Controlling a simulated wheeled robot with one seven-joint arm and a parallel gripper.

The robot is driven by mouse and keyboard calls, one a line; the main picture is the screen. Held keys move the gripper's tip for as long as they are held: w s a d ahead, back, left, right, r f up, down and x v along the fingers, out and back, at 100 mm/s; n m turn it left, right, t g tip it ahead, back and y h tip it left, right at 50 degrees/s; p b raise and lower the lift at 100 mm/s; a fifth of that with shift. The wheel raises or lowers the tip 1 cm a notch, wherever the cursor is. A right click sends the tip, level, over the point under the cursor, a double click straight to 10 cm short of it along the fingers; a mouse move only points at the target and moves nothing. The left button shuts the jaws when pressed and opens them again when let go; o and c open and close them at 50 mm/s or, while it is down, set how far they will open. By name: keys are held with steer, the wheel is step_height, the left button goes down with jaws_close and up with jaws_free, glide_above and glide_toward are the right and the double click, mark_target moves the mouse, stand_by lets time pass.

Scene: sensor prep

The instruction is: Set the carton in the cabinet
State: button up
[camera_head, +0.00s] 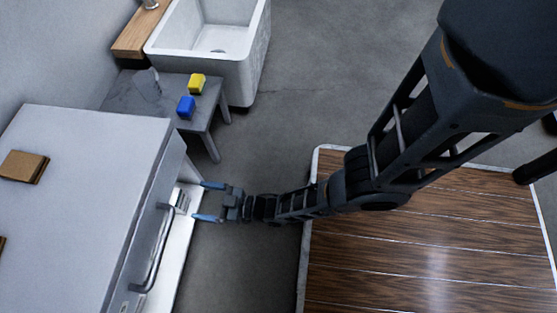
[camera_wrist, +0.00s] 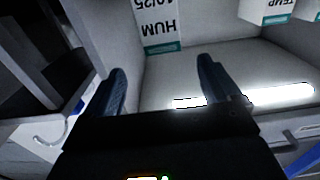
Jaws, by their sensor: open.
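The white cabinet (camera_head: 85,165) stands at the left in the head view, with a bar handle (camera_head: 152,265) on its front. My gripper (camera_head: 203,202) is at the cabinet's front, fingers pointing left, spread apart and empty. In the wrist view the open fingers (camera_wrist: 160,72) point into a pale interior. A white carton (camera_wrist: 160,22) with a teal band and upside-down "HUM 10/25" print lies beyond the fingertips, apart from them. A carton marked "TEMP" (camera_wrist: 265,10) is further right, with part of another at the edge. I cannot tell which carton is meant.
A brown book-like item (camera_head: 23,166) lies on the cabinet top. A grey table (camera_head: 205,107) holds a yellow block (camera_head: 197,83) and a blue block (camera_head: 186,106). A white sink (camera_head: 215,40) stands behind it. A wooden-topped table (camera_head: 430,245) is at the right. Grey floor is clear between.

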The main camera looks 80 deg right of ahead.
steer(key=s+d+r+n+g, duration=0.1)
steer(key=s+d+r, duration=0.2)
steer(key=s+r, duration=0.35)
steer(key=s+d+r+n, duration=0.1)
steer(key=s+d+r, duration=0.2)
steer(key=s+r, duration=0.35)
steer(key=s+a+r, duration=0.3)
steer(key=s+r, duration=0.1)
steer(key=r, duration=0.4)
steer(key=s+a+r+m+g, duration=0.1)
steer(key=s+a+r, duration=0.2)
steer(key=r, duration=0.5)
steer(key=s+a+r+m+g, duration=0.1)
steer(key=s+a+r, duration=0.2)
steer(key=r, duration=0.5)
steer(key=shift+s+a+r, duration=0.15)
steer(key=shift+s+r, duration=0.25)
steer(key=shift+s, duration=0.4)
